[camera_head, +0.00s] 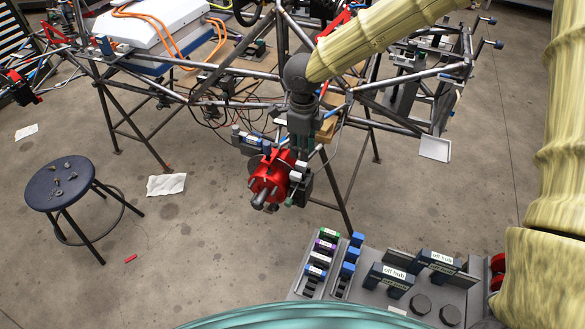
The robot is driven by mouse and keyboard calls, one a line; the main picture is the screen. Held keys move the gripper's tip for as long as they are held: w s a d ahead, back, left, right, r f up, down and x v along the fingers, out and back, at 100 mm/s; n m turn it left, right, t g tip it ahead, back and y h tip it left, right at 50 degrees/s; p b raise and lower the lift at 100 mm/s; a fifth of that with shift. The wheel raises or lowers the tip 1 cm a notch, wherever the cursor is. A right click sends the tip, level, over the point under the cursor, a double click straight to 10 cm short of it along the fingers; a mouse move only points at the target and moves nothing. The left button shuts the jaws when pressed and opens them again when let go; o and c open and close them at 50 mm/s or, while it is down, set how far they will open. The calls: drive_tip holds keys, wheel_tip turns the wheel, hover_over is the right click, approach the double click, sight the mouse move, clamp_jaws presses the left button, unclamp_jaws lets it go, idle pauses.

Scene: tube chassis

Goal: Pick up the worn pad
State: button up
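My gripper (301,152) hangs from the end of the yellow-sleeved arm and points down, beside the upper right of the red wheel hub and brake part (269,180). Its fingertips are small and dark and partly mixed with the parts behind, so I cannot tell whether they are open, shut or touching anything. Small grey and dark pieces (299,176) sit at the right side of the red part. I cannot pick out the worn pad with certainty; it may be among these pieces or hidden by the gripper.
A tube chassis (215,72) on trestle legs fills the back. A grey tray (367,296) with labelled holders and blue-ended blocks lies at the lower right. A dark stool (60,183) with small hardware stands at left. Concrete floor (215,255) is mostly clear between.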

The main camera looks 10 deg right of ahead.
hover_over(300, 175)
wheel_tip(300, 175, down, 4)
drive_tip(key=shift+f+p, duration=0.25)
drive_tip(key=shift+p, duration=0.1)
drive_tip(key=shift+w+f, duration=0.2)
drive_tip(key=shift+f, duration=0.1)
drive_tip(key=shift+s+f+p, duration=0.25)
drive_tip(key=shift+f+p, duration=0.1)
drive_tip(key=shift+f, duration=0.05)
wheel_tip(300, 175, down, 3)
drive_tip(key=shift+a+f+p, duration=0.1)
drive_tip(key=shift+f+p, duration=0.05)
drive_tip(key=shift+p, duration=0.25)
drive_tip(key=shift+f, duration=0.4)
clamp_jaws()
